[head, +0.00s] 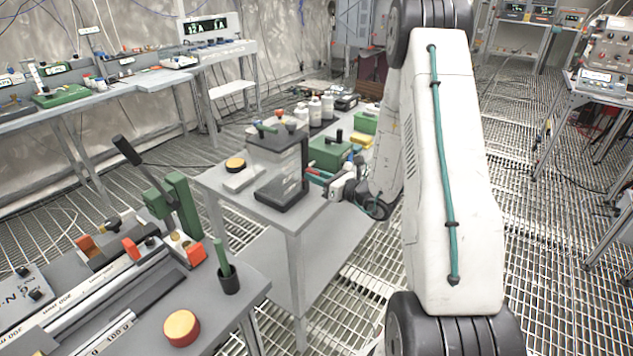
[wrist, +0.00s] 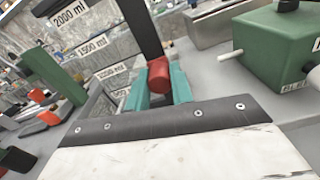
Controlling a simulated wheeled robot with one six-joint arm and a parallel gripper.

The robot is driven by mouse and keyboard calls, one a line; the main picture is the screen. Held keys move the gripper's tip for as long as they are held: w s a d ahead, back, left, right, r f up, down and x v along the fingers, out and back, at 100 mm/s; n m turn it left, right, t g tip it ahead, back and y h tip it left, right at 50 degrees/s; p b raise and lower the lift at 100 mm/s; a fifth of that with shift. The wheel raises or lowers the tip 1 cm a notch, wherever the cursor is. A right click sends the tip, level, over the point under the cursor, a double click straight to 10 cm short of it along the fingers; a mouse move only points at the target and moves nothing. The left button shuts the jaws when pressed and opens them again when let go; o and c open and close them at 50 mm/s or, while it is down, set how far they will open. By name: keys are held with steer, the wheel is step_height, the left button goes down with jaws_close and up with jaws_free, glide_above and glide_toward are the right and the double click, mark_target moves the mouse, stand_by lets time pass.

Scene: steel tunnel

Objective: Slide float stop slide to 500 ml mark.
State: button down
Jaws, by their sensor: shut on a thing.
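A clear tank (head: 278,165) with a dark base stands on the grey table. In the wrist view its wall bears labels for 2000 ml (wrist: 68,14), 1500 ml (wrist: 92,45) and lower marks; the lowest label is partly hidden by a teal finger. A black rail (wrist: 138,25) runs along the tank. The red float stop slide (wrist: 158,75) is at the rail's lower visible part, between the teal fingers of my gripper (wrist: 158,88). My gripper (head: 318,176) is shut on the slide, at the tank's right side. Which mark the slide is level with I cannot tell.
A green box (wrist: 277,45) with a white spout stands right of the gripper; green boxes (head: 328,153) and white bottles (head: 315,112) crowd the table behind the tank. A cluttered bench (head: 240,290) fills the front left.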

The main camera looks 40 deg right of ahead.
steer(key=c, duration=1.2)
jaws_free()
steer(key=shift+s, duration=0.1)
steer(key=v, duration=0.7)
steer(key=shift+s+d, duration=0.15)
steer(key=shift+s, duration=0.15)
